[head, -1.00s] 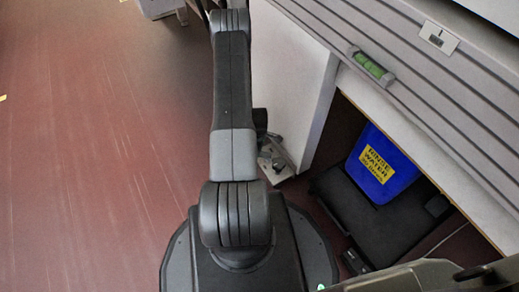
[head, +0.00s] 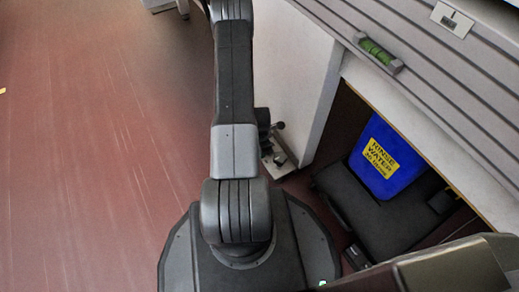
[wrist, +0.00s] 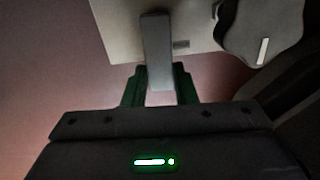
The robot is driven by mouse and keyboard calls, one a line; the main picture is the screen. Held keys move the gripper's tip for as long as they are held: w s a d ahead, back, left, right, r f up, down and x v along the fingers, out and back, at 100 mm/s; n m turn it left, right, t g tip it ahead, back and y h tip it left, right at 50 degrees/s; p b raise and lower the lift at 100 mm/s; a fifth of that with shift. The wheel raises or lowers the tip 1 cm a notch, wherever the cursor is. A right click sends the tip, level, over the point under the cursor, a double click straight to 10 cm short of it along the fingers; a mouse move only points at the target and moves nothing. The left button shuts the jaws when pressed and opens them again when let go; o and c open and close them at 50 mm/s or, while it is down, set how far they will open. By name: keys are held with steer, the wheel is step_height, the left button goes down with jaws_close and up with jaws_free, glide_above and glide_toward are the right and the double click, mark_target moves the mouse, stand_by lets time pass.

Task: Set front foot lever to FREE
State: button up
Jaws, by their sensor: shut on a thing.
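In the wrist view, the two green fingers of my gripper (wrist: 159,84) are shut on a grey, flat lever (wrist: 156,45). The lever stands out from a pale beige plate (wrist: 120,22) and its near end lies between the fingers. No FREE marking is readable. In the head view, a metal foot assembly (head: 280,160) shows low beside the white cabinet, partly behind my arm. My gripper is out of sight in the head view, and I cannot tell there which part it holds.
A dark lobed knob (wrist: 260,30) with a white mark is right of the lever. A white panel (head: 297,80) stands right of my arm. A blue rinse-water container (head: 375,135) sits under the bench, and a green spirit level (head: 380,54) lies above. The red floor (head: 90,150) at left is clear.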

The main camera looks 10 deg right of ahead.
steer(key=shift+s+n, duration=0.2)
steer(key=shift+n, duration=0.2)
steer(key=o, duration=1)
step_height(320, 180, up, 14)
steer(key=p, duration=0.5)
steer(key=shift+f, duration=0.1)
step_height(320, 180, down, 14)
steer(key=b, duration=0.5)
steer(key=shift+w, duration=0.1)
